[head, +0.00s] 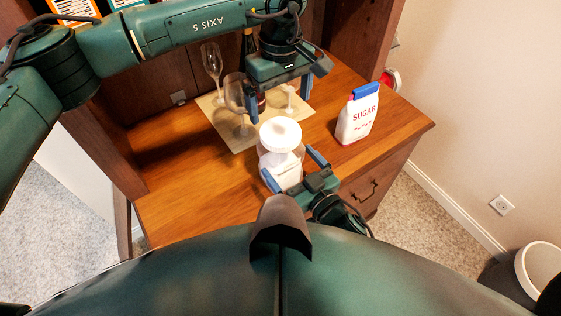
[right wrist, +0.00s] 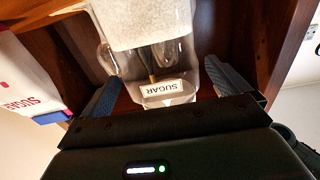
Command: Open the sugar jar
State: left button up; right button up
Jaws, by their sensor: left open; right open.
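The sugar jar (head: 283,165) stands on the wooden hutch top, a clear jar with a white round lid (head: 281,135) on it. In the right wrist view, its SUGAR label (right wrist: 161,88) shows upside down between the fingers. My right gripper (head: 294,168) is open, with one finger on each side of the jar's lower body; I cannot tell whether they touch it. My left gripper (head: 285,94) is open and empty, above and behind the lid, apart from it. The lid looks seated on the jar.
A white SUGAR bag with a blue top (head: 358,115) stands to the right of the jar. Behind are glasses (head: 237,95) on a pale mat (head: 222,119), beneath my left arm. The left part of the wooden top (head: 180,190) is clear.

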aim_at(281, 131)
jog(key=shift+x, duration=1.65)
jog(key=shift+c, duration=0.6)
jog(key=c, duration=1.3)
pick_arm(q)
jog(key=shift+m, duration=1.2)
pick_arm(e)
jog(key=c, duration=0.3)
pick_arm(q)
jog(key=m, duration=1)
jog(key=shift+m, duration=0.4)
jog(key=shift+f, duration=0.55)
notch_tip(281, 131, down, 7)
